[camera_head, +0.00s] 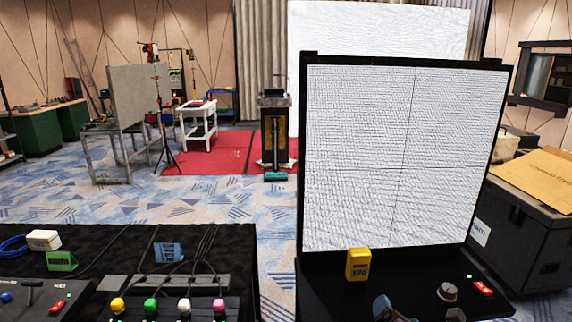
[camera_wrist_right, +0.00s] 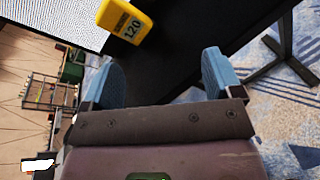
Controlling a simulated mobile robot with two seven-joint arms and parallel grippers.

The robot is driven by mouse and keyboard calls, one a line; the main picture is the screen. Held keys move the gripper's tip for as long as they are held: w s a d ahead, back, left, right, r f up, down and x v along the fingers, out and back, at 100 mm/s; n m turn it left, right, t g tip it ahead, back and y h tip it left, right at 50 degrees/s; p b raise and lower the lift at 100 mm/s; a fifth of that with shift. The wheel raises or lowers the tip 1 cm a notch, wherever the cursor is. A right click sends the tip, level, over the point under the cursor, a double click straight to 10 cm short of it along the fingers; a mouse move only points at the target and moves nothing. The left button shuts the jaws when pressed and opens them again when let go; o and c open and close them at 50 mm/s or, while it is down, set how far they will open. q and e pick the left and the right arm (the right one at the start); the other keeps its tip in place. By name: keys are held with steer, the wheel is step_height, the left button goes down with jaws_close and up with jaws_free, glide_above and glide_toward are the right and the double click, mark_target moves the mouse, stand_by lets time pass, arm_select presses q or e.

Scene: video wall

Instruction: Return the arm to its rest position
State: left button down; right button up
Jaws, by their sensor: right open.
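My right gripper (camera_wrist_right: 162,78) is open, with its two blue fingers apart and nothing between them. In the head view only a bit of it (camera_head: 384,308) shows at the bottom edge, low in front of the black stand. A yellow block marked 120 (camera_head: 358,264) stands on the black surface at the foot of the video wall (camera_head: 400,160). In the right wrist view the yellow block (camera_wrist_right: 125,20) lies beyond the fingers, apart from them. My left gripper is in neither view.
A black-covered table (camera_head: 110,240) at left holds a green block (camera_head: 62,261), a blue block (camera_head: 168,252), cables and several coloured knobs. A dark case (camera_head: 520,235) stands beside the wall. Carpet shows between the tables.

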steer(key=s+d+f+m+g, duration=0.15)
steer(key=s+m+g, duration=0.25)
steer(key=s+m, duration=0.5)
steer(key=s+d+f+m+g, duration=0.1)
steer(key=s+f+m+g, duration=0.25)
steer(key=s+m, duration=0.55)
steer(key=s+d+f+m+g, duration=0.15)
steer(key=s+m+g, duration=0.25)
steer(key=s+m, duration=0.5)
steer(key=w+f+t+y, duration=0.1)
steer(key=w+f+t, duration=0.6)
steer(key=f, duration=0.3)
steer(key=shift+a+f+n+t+y, duration=0.2)
steer(key=shift+f+n+t+y, duration=0.15)
steer(key=shift+t, duration=0.2)
